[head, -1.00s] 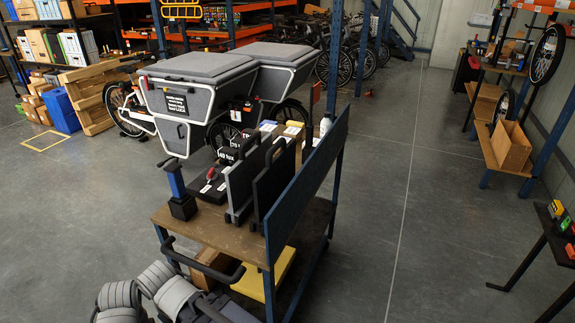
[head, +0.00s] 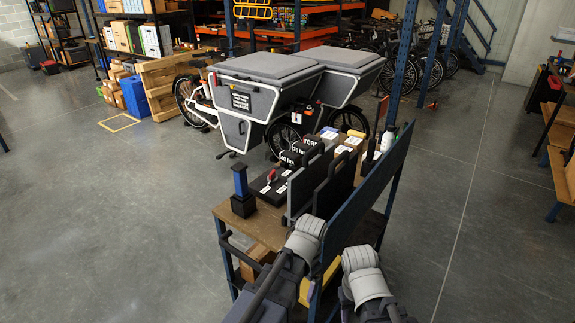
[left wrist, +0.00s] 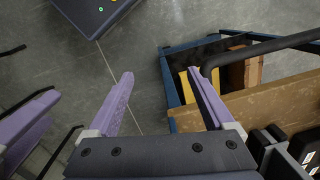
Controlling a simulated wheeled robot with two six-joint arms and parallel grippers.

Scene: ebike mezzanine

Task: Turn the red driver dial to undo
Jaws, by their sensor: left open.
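A small red part (head: 271,176), which looks like a dial or handle, sits on a flat black box (head: 276,187) on the wooden cart top (head: 228,211). A blue driver-like tool (head: 240,181) stands upright in a black base to its left. In the left wrist view my left gripper (left wrist: 160,73) has its purple fingers wide apart and empty, over the floor beside the cart's end. Purple parts at the left of that view look like my right gripper (left wrist: 25,125); its jaw state is unclear. Neither gripper shows clearly in the head view.
A dark blue upright panel (head: 368,199) runs along the cart's right side. Tall black boards (head: 333,185) stand between it and the red part. A black handle bar (left wrist: 262,47) juts from the cart's end. A grey cargo bike (head: 272,80) stands behind. Floor lies open on both sides.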

